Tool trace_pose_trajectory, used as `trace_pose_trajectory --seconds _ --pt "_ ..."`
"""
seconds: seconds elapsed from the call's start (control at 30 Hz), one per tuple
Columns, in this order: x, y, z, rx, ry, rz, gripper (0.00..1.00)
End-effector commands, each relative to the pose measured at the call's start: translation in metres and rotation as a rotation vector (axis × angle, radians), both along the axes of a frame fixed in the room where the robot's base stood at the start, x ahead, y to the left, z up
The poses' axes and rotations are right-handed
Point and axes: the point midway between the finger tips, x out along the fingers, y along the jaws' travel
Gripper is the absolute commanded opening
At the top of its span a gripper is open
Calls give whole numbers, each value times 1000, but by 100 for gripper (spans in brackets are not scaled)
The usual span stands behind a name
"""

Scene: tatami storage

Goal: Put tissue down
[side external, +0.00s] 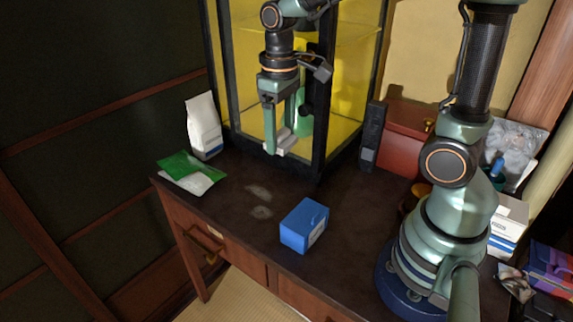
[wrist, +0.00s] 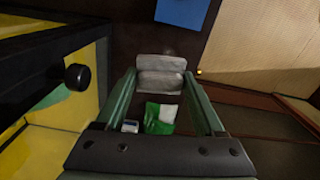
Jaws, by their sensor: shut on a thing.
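My gripper (side external: 284,134) hangs with its fingers downward in front of the yellow-lined cabinet, over the back of the dark table. It is shut on the tissue (side external: 285,145), a small pale grey-white bundle. In the wrist view the tissue (wrist: 160,72) spans the gap between the fingertips (wrist: 160,84). It appears to be above the tabletop (side external: 235,205), but the exact gap is hard to tell. The tissue's sides are partly hidden by the fingers.
A blue box (side external: 304,225) stands near the table's front edge. A green-and-white packet (side external: 190,172) and a white upright bag (side external: 203,125) are at the left. The black-framed cabinet (side external: 318,150) stands close behind the gripper. A red box (side external: 403,140) is right. The tabletop's middle is clear.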

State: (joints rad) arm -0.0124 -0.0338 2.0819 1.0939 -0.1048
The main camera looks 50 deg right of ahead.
Motion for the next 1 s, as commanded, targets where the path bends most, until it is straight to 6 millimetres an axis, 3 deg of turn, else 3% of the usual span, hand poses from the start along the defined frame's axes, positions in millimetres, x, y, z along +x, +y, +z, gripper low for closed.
trace_pose_trajectory --seconds 0.4,0.87,1.0 --pt "0 13 33 -1 -2 567 11" --pt "-76 -39 21 -2 -2 1165 11" --pt "-94 -61 16 -1 -1 1304 11"
